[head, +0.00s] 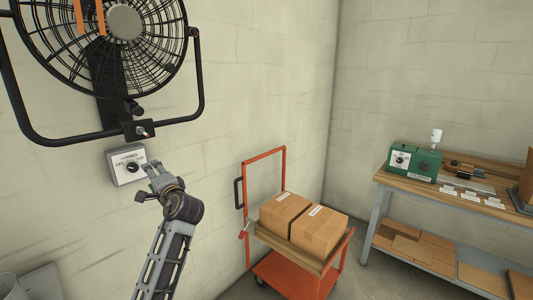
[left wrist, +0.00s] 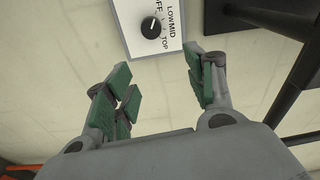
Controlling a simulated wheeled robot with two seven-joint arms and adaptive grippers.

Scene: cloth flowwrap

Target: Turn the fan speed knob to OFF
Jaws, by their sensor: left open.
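The fan speed knob (head: 132,167) is a small black dial on a white control box (head: 117,178) fixed to the wall below the fan. In the left wrist view the knob (left wrist: 151,28) sits on the white panel (left wrist: 124,22) with OFF, LOW, MID and TOP lettering around it. A pale mark shows on the knob, but I cannot tell surely which word it points at. My left gripper (head: 154,172) is just right of the box in the head view. Its green-padded fingers (left wrist: 162,82) are spread with nothing between them, apart from the knob. My right gripper is not in view.
A large black caged fan (head: 60,50) on a tubular frame hangs above the box. An orange cart (head: 290,275) carries two cardboard boxes (head: 322,232). A workbench (head: 450,193) with a green device (head: 413,161) stands at right.

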